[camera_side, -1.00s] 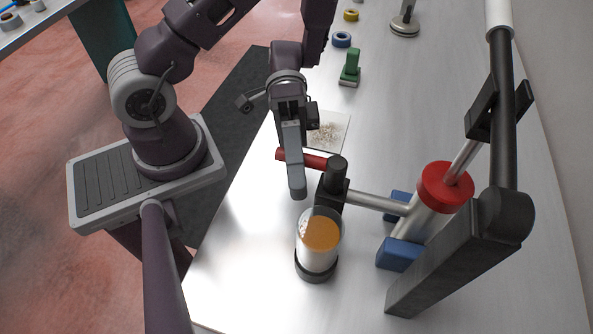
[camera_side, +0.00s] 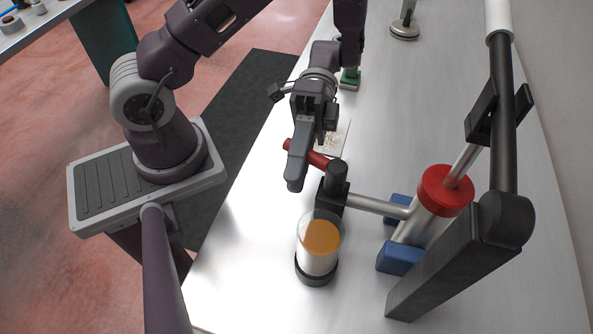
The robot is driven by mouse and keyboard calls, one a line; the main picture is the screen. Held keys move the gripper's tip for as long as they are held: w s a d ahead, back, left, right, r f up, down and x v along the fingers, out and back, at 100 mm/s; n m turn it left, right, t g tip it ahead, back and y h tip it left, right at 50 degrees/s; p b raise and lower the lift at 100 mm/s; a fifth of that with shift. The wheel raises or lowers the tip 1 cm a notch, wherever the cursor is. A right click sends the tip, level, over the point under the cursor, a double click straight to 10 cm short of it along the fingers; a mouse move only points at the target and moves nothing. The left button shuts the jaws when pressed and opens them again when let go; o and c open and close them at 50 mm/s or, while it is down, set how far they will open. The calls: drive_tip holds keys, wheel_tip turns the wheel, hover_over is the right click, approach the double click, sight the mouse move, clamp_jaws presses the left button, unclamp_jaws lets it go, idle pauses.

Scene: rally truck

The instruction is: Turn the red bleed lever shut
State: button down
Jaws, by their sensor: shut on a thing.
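The red bleed lever (camera_side: 318,160) sticks out to the upper left from the black bleed valve (camera_side: 335,180), above the table. My gripper (camera_side: 296,183) reaches down across the lever and is shut on it. The gripper's fingers cover part of the lever, and its red end shows just left of them. The exact contact between fingers and lever is hidden. A clear jar (camera_side: 319,248) with amber fluid stands just below the valve in a dark base. A grey pipe (camera_side: 378,206) joins the valve to the cylinder with the red collar (camera_side: 445,190).
A black pump arm (camera_side: 503,120) with a white grip rises at the right from a dark bar (camera_side: 450,260). Blue blocks (camera_side: 399,256) hold the cylinder. A green-handled tool (camera_side: 350,78) and a speckled white sheet (camera_side: 333,137) lie behind my gripper.

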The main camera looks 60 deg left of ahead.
drive_tip(key=m+g+y, duration=0.1)
drive_tip(key=m+y, duration=0.1)
drive_tip(key=w+a+m+g+y, duration=0.1)
drive_tip(key=m+g+y, duration=0.1)
drive_tip(key=w+m+g+y, duration=0.1)
drive_tip(key=y, duration=0.1)
drive_tip(key=shift+w+a+m+g, duration=0.1)
drive_tip(key=shift+a+m+g, duration=0.2)
drive_tip(key=shift+a+m, duration=0.1)
drive_tip(key=shift+w+a+m+g+y, duration=0.15)
drive_tip(key=shift+w+m+y, duration=0.3)
drive_tip(key=shift+m+y, duration=0.7)
drive_tip(key=shift+w+a+m+g+y, duration=0.1)
drive_tip(key=shift+w+m+y, duration=0.45)
drive_tip(key=shift+y, duration=0.95)
drive_tip(key=shift+w+a+m+g+y, duration=0.15)
drive_tip(key=shift+w+m+y, duration=0.2)
drive_tip(key=shift+m+y, duration=0.85)
drive_tip(key=shift+y, duration=0.25)
drive_tip(key=c, duration=1.3)
unclamp_jaws()
